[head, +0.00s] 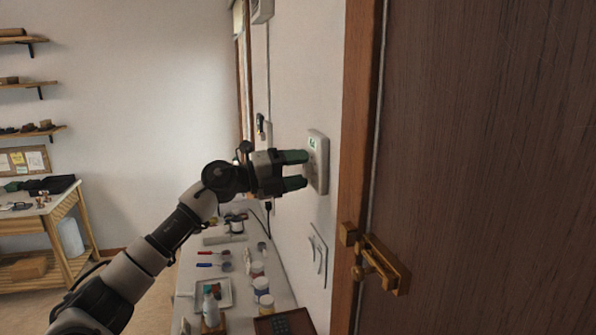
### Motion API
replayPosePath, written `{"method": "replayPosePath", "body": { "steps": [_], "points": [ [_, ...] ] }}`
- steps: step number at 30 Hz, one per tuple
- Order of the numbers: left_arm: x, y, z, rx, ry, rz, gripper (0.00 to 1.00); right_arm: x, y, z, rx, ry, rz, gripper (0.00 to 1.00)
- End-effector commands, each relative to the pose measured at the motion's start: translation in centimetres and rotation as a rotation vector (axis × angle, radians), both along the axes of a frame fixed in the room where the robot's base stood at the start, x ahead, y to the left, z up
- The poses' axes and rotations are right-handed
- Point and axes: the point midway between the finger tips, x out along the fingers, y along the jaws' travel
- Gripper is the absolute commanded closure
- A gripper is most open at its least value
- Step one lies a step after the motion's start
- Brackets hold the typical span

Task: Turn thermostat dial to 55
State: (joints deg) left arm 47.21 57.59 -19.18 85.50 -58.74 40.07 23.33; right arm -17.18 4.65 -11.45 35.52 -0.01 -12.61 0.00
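The thermostat (319,150) is a pale plate on the white wall, left of the wooden door frame, seen at a steep angle. A small green display shows near its top; I cannot read a number on it. My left gripper (303,170) reaches in from the left with its two green-tipped fingers apart, one above the other, at the thermostat's face. The dial is not clearly visible between or behind the fingers. I cannot tell whether the fingers touch it. My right gripper is not in view.
A brown door (490,150) with a brass latch (378,265) fills the right. A white counter (205,268) with jars and tools runs below my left arm. A wooden workbench (60,235) stands far left.

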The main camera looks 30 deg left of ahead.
Motion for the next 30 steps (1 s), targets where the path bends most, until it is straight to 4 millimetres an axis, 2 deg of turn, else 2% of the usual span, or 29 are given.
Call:
{"method": "replayPosePath", "body": {
  "steps": [7, 11, 21, 30],
  "points": [
    [0.0, 0.0, -0.2, 0.001, 0.003, -0.002, 0.4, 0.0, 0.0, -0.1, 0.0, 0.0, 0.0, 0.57],
    [-0.7, 0.6, -0.6, 0.002, 0.004, -0.001, 0.4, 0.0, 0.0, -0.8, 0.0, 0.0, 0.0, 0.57],
    [-5.6, 4.9, -1.4, 0.004, 0.004, 0.003, 0.4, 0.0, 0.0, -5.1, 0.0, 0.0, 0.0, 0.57],
    [-8.0, 6.9, -1.0, 0.002, 0.002, -0.001, 0.4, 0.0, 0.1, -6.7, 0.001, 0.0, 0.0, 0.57]
  ]
}}
